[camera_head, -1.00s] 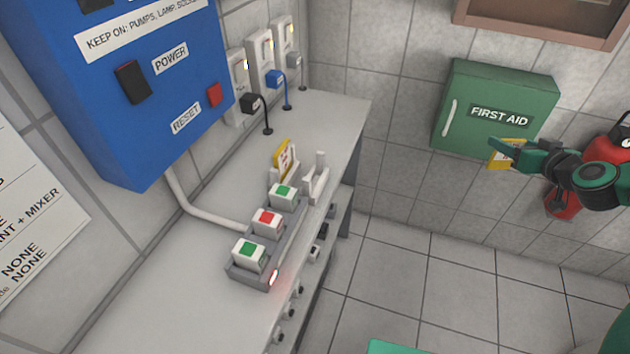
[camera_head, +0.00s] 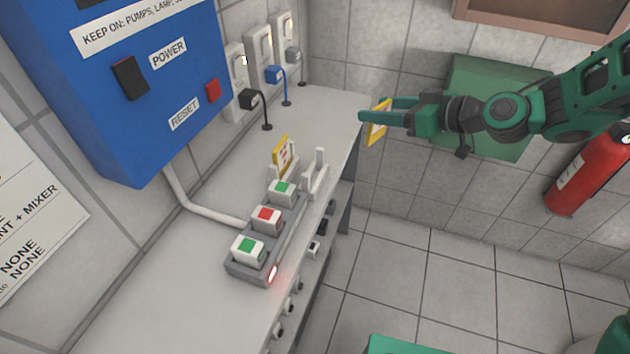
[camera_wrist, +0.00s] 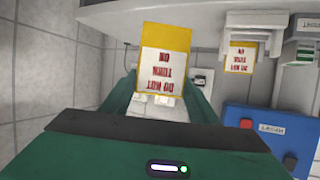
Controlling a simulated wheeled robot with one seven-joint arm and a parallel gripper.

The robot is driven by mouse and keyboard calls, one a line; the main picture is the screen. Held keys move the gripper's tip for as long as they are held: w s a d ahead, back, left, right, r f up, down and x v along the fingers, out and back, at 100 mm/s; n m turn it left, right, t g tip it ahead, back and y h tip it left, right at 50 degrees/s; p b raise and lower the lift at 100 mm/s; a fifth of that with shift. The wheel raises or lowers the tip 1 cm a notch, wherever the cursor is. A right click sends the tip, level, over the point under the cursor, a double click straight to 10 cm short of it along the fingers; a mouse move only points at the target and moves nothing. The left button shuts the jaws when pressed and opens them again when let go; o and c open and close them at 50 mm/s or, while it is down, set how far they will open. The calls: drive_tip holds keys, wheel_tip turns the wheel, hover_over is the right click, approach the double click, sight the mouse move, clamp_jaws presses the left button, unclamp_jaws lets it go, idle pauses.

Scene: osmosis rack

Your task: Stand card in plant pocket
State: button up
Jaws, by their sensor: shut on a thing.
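My gripper (camera_head: 384,116) is shut on a yellow-bordered white card (camera_head: 377,127), held in the air near the far right end of the bench. The held card fills the upper middle of the wrist view (camera_wrist: 165,66); its red lettering reads upside down, "DO NOT TURN ON". A similar card (camera_head: 282,153) stands in a white holder at the back of the bench, left of my gripper. An empty white holder (camera_head: 316,178) stands to its right, near the bench's front edge. I cannot read which holder is the plant pocket.
A grey block (camera_head: 262,268) with green and red switches is in front of the holders. A blue power box (camera_head: 150,80) and corded sockets (camera_head: 262,60) are on the wall. A green first aid box (camera_head: 480,135) is behind my arm. The far bench top (camera_head: 325,105) is clear.

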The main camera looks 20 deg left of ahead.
drive_tip(key=s+a+r+n+g, duration=0.2)
drive_tip(key=s+a, duration=0.4)
drive_tip(key=s+a+r+n+g+y, duration=0.1)
drive_tip(key=s+a+r+n+g, duration=0.1)
drive_tip(key=s+a, duration=0.4)
drive_tip(key=shift+s+a+n+g+y, duration=0.2)
drive_tip(key=shift+n+g+y, duration=0.1)
drive_tip(key=shift+n+g, duration=0.3)
drive_tip(key=shift+d+f, duration=0.1)
drive_tip(key=shift+f, duration=4.65)
drive_tip(key=shift+f, duration=0.15)
drive_tip(key=o, duration=1)
drive_tip(key=shift+o, duration=0.2)
drive_tip(key=w+v, duration=0.1)
drive_tip(key=v, duration=0.9)
drive_tip(key=shift+s+d, duration=0.3)
drive_tip(key=shift+s, duration=0.25)
